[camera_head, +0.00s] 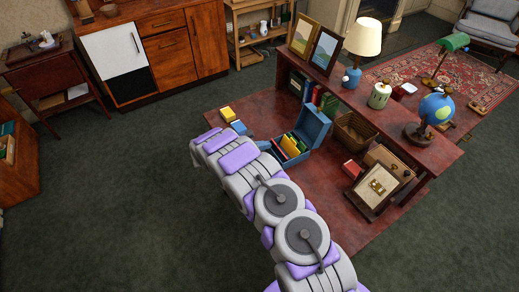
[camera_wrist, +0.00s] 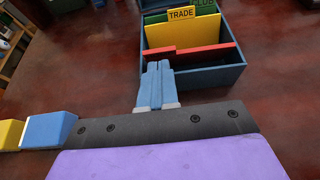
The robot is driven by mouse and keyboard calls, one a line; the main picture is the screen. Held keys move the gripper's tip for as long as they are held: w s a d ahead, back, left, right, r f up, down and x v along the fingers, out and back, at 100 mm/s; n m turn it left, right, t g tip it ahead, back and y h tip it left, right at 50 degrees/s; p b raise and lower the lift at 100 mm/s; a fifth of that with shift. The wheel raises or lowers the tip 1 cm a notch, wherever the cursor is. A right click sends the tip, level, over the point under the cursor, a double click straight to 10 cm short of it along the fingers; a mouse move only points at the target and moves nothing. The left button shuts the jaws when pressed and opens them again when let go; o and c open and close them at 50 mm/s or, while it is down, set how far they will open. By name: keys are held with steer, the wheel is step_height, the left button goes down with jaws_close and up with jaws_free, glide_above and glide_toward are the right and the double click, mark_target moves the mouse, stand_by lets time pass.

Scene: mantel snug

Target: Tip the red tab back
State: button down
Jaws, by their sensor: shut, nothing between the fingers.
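The red tab (camera_wrist: 160,52) is the raised left part of a red divider (camera_wrist: 208,52) at the near end of an open blue box (camera_wrist: 210,78). The divider also shows in the head view (camera_head: 290,147). Behind it stand a yellow divider (camera_wrist: 195,32) labelled TRADE and a green one (camera_wrist: 204,7) labelled CLUB. My gripper (camera_wrist: 158,66) is shut and empty, its pale blue fingers reaching over the box's near wall, right in front of the tab. I cannot tell whether they touch it.
The box (camera_head: 313,125) stands on the low red-brown table (camera_head: 235,95), its lid up. Yellow (camera_head: 228,114) and blue (camera_head: 238,127) blocks lie to its left. A wicker basket (camera_head: 354,131) is to its right, below a raised shelf (camera_head: 400,135) holding a lamp and globe.

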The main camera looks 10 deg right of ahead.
steer(key=shift+r, duration=0.15)
steer(key=shift+w+d+r+y+p, duration=0.1)
steer(key=shift+d+r+y+p, duration=0.2)
steer(key=shift+p, duration=0.25)
steer(key=shift+w+d+r+g+y+p, duration=0.25)
steer(key=shift+d+g+y+p, duration=0.2)
steer(key=shift+y+p, duration=0.65)
steer(key=d+r+y+p, duration=0.1)
steer(key=p, duration=0.3)
steer(key=shift+w+d+g, duration=0.1)
steer(key=shift+w+g, duration=0.05)
steer(key=shift+g, duration=0.1)
steer(key=d+y+p, duration=0.1)
steer(key=p, duration=0.1)
steer(key=y+p, duration=0.1)
steer(key=shift+w+d+r+g+p, duration=0.1)
steer(key=shift+w+d+g+p, duration=0.15)
steer(key=shift+d+g+p, duration=0.15)
steer(key=shift+w+d+p, duration=0.4)
steer(key=shift+d+p, duration=0.05)
steer(key=shift+d, duration=0.35)
steer(key=shift+r, duration=0.15)
